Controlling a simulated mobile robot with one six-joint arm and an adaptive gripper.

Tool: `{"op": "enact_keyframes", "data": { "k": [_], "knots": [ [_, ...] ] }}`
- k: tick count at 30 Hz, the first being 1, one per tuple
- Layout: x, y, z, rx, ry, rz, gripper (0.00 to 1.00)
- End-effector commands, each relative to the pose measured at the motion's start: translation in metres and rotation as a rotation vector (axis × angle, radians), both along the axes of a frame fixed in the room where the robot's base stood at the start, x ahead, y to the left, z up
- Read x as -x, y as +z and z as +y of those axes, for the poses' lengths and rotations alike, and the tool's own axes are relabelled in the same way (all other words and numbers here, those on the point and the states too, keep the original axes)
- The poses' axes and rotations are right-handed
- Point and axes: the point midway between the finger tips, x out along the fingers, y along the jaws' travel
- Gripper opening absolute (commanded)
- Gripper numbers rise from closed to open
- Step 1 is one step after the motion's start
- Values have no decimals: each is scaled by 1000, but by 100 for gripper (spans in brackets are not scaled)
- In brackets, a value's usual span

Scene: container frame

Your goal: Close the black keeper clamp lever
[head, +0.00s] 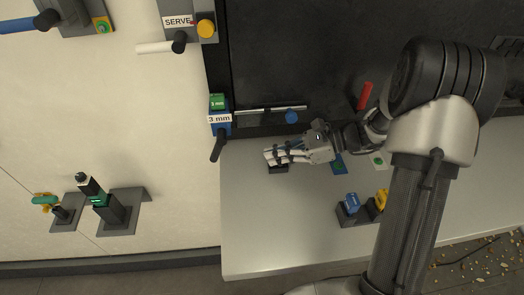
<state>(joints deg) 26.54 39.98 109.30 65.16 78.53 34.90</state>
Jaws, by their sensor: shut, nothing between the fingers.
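A short black lever (217,147) hangs down, slightly tilted, from a blue block (220,128) with a "3 mm" label at the left edge of the dark panel. I cannot tell for certain whether it is the keeper clamp lever. My gripper (267,155) is shut and empty, pointing left over the grey worktop, to the right of this lever and apart from it. A small dark object (278,169) shows just below my fingers and is partly covered by them. Whether the fingers touch it cannot be told.
A metal bar with a blue knob (291,117) runs along the panel above my gripper. A red handle (365,95) is farther right. A dark holder (352,216) with blue and yellow pieces stands on the worktop (270,235). The worktop's front left is clear.

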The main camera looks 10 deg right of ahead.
Motion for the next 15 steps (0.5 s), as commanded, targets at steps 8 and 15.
{"op": "enact_keyframes", "data": {
  "k": [8, 15],
  "knots": [
    [-8, -24, 55, 0, 7, 2, 0],
    [-17, -25, 94, 3, 6, -2, 0]
  ]
}}
